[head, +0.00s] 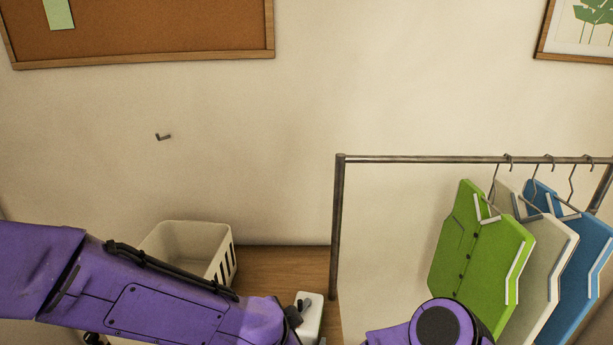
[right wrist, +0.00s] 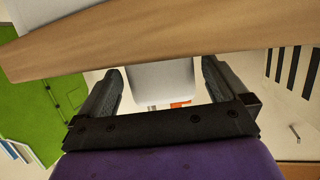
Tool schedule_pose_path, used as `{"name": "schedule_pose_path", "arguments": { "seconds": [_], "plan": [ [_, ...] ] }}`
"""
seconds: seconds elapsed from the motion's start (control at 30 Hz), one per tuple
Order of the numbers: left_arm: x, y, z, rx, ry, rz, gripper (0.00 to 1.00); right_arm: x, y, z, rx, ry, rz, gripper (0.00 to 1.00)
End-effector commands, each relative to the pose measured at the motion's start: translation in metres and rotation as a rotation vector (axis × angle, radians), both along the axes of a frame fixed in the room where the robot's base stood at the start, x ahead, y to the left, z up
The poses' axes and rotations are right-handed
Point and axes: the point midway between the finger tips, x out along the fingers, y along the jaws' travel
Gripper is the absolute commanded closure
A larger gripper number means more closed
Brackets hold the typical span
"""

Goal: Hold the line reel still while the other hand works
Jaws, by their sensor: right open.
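A white block-like body with a small dark part on it, probably the line reel (head: 310,303), shows at the bottom of the head view, at the end of my left forearm. In the right wrist view a pale body, likely the same reel (right wrist: 160,80), shows between the fingers of my right gripper (right wrist: 162,72). The right gripper is open, with a finger on each side of it; whether they touch it I cannot tell. My purple left forearm crosses the lower left of the head view, and I cannot make out the left gripper's fingers.
A wooden surface (head: 285,262) carries a cream slotted basket (head: 190,242), partly behind my left arm. A metal rail (head: 420,159) holds green, cream and blue garments (head: 470,245) at right. A hook (head: 163,137) sits on the wall. A small orange patch (right wrist: 181,103) shows in the wrist view.

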Motion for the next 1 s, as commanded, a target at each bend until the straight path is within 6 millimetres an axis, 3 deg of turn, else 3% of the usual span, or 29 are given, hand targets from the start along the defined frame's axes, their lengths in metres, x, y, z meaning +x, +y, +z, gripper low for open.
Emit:
{"name": "schedule_pose_path", "arguments": {
  "seconds": [1.0],
  "plan": [
    [0.000,0.000,0.000,0.000,0.000,0.000,1.00,-0.046,0.009,0.014,-0.002,0.001,0.001,0.00]
  ]
}}
